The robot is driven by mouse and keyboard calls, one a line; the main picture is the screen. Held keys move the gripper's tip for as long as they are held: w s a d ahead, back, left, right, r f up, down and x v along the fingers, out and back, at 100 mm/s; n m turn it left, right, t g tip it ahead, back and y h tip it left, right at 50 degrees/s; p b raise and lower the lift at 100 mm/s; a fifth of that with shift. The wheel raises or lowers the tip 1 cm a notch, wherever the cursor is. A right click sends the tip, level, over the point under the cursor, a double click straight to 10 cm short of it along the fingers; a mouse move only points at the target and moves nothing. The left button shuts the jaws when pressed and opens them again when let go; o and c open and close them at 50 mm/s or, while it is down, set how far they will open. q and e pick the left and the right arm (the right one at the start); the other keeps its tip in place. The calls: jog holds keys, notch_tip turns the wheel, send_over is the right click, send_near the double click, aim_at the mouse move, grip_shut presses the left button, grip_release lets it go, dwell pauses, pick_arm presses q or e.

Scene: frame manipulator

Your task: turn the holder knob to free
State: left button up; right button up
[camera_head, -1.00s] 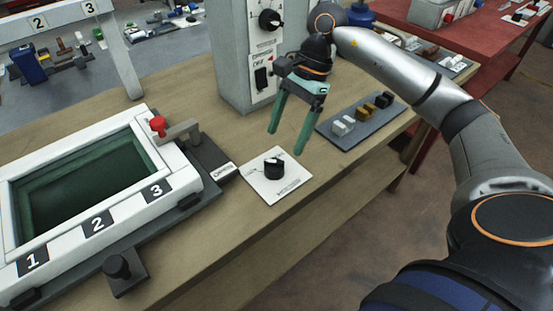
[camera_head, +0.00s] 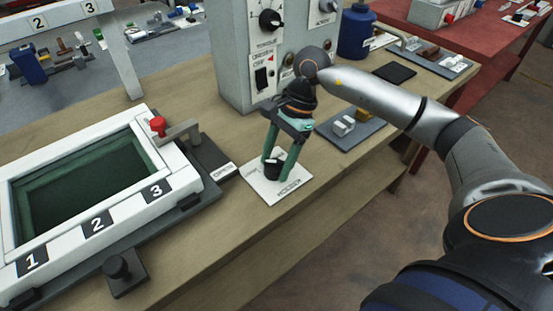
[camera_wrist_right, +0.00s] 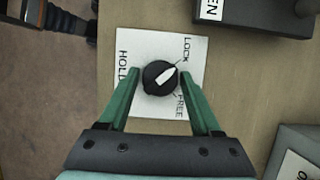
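The holder knob (camera_wrist_right: 160,77) is a round black knob with a white pointer on a white plate (camera_wrist_right: 183,45). In the right wrist view the plate reads LOCK and FREE, and the pointer aims toward LOCK. In the head view the knob (camera_head: 272,167) is partly hidden behind my right gripper (camera_head: 274,172). My right gripper (camera_wrist_right: 160,80) is open, its two green fingers on either side of the knob with gaps beside it. I cannot tell how far down the fingertips reach. My left gripper is not in view.
A white frame (camera_head: 186,176) with numbers 1, 2, 3 and a red-knobbed lever (camera_head: 157,124) lies left of the plate. A grey control box (camera_head: 232,50) stands behind. A tray (camera_head: 350,140) with small blocks lies right. Bare wooden table (camera_head: 215,240) is in front.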

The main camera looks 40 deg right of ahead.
grip_shut()
dwell(0.3)
